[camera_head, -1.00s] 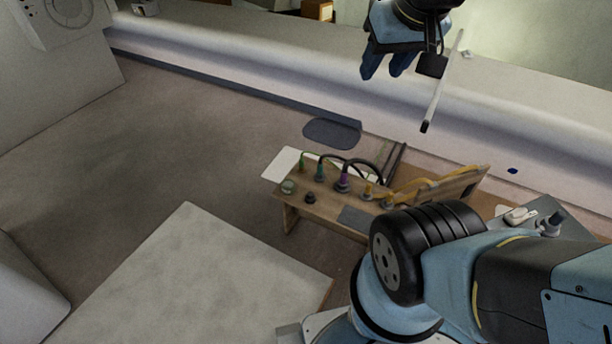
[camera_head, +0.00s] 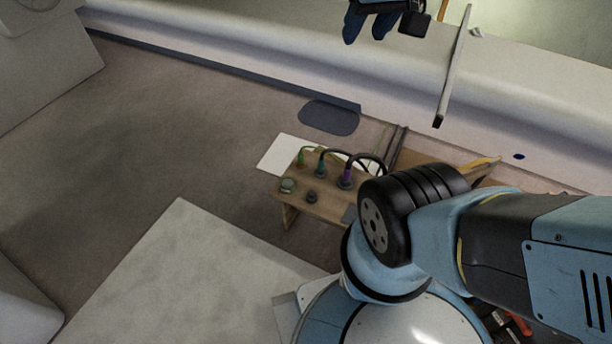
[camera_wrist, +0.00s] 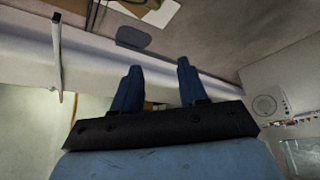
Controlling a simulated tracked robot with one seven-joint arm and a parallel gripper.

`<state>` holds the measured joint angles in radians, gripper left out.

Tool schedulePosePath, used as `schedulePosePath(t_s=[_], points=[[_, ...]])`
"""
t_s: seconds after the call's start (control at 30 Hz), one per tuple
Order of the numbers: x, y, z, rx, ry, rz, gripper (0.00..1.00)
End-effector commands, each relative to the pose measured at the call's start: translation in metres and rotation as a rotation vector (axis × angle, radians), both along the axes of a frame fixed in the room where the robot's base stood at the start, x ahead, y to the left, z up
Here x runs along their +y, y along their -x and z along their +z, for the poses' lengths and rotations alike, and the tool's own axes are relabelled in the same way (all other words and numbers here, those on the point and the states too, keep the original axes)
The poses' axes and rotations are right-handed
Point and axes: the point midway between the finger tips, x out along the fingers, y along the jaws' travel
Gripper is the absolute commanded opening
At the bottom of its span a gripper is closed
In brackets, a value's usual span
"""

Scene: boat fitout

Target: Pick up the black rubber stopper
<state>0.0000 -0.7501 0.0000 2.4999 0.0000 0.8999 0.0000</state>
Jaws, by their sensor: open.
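A small black piece that looks like the rubber stopper (camera_head: 311,197) sits on the front part of a low wooden bench (camera_head: 330,208) in the head view. It is too small to make out in detail. My gripper (camera_head: 365,38) is at the top edge of the head view, well apart from the bench, with its blue fingers spread and empty. The wrist view also shows my gripper (camera_wrist: 159,67) open with nothing between the fingers. A corner of the bench is at the top of the wrist view, and I cannot make out the stopper there.
Beside the stopper is a round greenish piece (camera_head: 287,186). Behind it stand several plugs with green, black and purple parts and looping cables (camera_head: 345,160). A pale slab (camera_head: 185,260) lies front left. A white ledge (camera_head: 250,60) runs behind. My arm hides the bench's right side.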

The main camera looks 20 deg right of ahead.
Motion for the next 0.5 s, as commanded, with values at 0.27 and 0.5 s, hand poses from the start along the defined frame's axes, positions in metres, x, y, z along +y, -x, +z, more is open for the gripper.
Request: schedulePosePath(t_s=[0.27,0.5], points=[[0.000,-0.002,0.000,0.002,0.001,0.000,0.54],[-0.010,-0.032,-0.010,0.031,0.019,0.004,0.77]])
